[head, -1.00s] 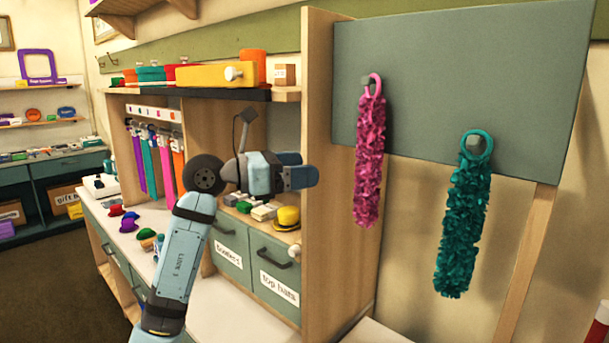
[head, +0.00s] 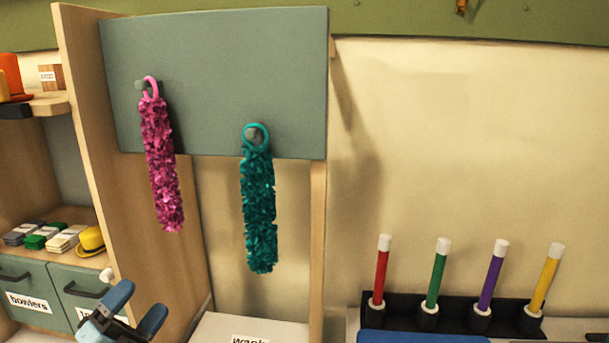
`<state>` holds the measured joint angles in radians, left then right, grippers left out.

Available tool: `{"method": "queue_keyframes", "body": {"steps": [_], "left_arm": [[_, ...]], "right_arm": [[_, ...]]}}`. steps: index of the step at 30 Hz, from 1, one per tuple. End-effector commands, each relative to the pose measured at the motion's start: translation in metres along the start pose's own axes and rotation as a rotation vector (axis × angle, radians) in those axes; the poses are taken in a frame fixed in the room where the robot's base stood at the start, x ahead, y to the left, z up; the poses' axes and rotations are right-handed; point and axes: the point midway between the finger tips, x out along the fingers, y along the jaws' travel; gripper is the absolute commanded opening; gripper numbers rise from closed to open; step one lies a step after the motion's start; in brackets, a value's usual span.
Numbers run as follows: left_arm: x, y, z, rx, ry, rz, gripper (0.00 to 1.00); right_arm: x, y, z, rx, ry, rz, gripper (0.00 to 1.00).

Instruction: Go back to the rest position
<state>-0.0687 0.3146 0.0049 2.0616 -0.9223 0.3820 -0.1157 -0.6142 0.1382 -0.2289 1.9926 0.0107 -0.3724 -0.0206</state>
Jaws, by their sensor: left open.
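My left gripper (head: 138,306) shows at the lower left of the head view, in front of the drawer fronts and the wooden side panel. Its two blue fingers are spread apart with nothing between them. A pink boa (head: 160,165) and a teal boa (head: 259,212) hang by their rings from pegs on the grey-green board (head: 215,75), above and to the right of the gripper. The gripper is apart from both. My right gripper is not in the picture.
A black rack (head: 405,305) holds several coloured wands at the lower right. The wall above the rack is bare.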

Motion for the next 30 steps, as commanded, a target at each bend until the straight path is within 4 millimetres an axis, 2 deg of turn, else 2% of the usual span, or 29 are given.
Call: {"method": "queue_keyframes", "body": {"steps": [1,4,6,9,12,15,19,23,30], "left_arm": [[-0.023,0.03,-0.008,-0.188,-0.112,0.043,0.89],[-0.071,0.087,-0.025,-0.523,-0.339,0.133,0.89],[-0.106,0.123,-0.043,-0.717,-0.485,0.205,0.89],[-0.157,0.168,-0.079,-0.96,-0.679,0.314,0.89],[-0.2,0.198,-0.117,-1.151,-0.838,0.414,0.89],[-0.233,0.216,-0.15,-1.288,-0.956,0.495,0.89],[-0.258,0.228,-0.178,-1.388,-1.044,0.558,0.89],[-0.265,0.231,-0.186,-1.419,-1.069,0.577,0.89],[-0.264,0.231,-0.186,-1.417,-1.068,0.576,0.89]], "right_arm": [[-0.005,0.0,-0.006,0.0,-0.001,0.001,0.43],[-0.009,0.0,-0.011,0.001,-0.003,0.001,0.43],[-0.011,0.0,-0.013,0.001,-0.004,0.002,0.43],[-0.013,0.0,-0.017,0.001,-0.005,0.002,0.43],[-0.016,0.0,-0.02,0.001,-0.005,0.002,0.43],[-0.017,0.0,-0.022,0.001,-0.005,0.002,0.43],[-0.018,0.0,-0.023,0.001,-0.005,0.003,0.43],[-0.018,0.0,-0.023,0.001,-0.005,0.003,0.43],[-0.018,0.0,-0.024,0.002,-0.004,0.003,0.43]]}}
